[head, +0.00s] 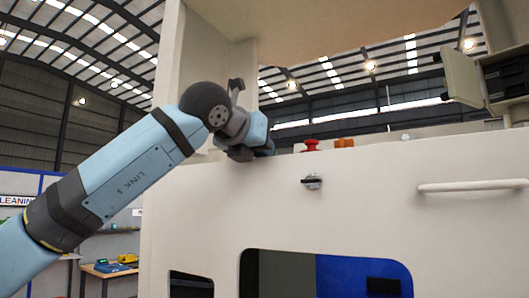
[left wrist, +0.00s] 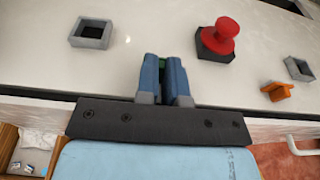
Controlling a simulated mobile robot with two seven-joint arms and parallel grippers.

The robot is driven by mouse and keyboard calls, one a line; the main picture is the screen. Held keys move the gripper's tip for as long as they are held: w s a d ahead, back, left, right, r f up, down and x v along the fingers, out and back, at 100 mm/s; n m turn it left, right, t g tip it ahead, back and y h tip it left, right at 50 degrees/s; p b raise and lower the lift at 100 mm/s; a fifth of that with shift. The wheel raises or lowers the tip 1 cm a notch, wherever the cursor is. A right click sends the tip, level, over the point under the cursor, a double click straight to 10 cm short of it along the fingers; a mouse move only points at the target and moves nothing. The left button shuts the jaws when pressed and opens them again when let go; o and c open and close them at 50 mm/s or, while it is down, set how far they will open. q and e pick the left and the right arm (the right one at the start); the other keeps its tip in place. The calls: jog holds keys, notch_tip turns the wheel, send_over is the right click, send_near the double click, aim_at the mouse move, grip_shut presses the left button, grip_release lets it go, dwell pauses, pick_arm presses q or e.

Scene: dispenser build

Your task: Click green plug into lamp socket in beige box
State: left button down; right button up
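My left gripper (head: 258,147) is over the top edge of the large beige box (head: 250,205). In the left wrist view its two blue fingers (left wrist: 163,72) stand close together with a bit of green, the green plug (left wrist: 162,59), showing between them. Most of the plug is hidden by the fingers, and I cannot tell whether it touches the surface. An empty square grey socket (left wrist: 90,33) is left of the fingers on the light top. Another square socket (left wrist: 298,68) is at the right. I cannot tell which is the lamp socket. My right gripper is not in view.
A red knob (left wrist: 226,35) on a dark base stands right of the fingers; it also shows in the head view (head: 311,145). An orange piece (left wrist: 277,92) is beside the right socket. A beige upright panel (head: 205,50) rises behind my arm.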

pick_arm(q)
jog(key=shift+w+d+f, duration=0.1)
jog(key=shift+w+f, duration=0.1)
jog(key=shift+f, duration=0.2)
jog(key=shift+r, duration=0.3)
jog(key=shift+w+r+p, duration=0.35)
jog(key=shift+w+r, duration=0.25)
jog(key=shift+s+r, duration=0.45)
jog(key=shift+r, duration=0.25)
jog(key=shift+s+a, duration=0.1)
jog(key=shift+a, duration=0.15)
jog(key=shift+s+a, duration=0.15)
jog(key=b+v, duration=0.1)
jog(key=v, duration=0.2)
jog(key=b+v, duration=0.1)
jog(key=v, duration=0.1)
jog(key=shift+r+b, duration=0.3)
jog(key=shift+f, duration=0.1)
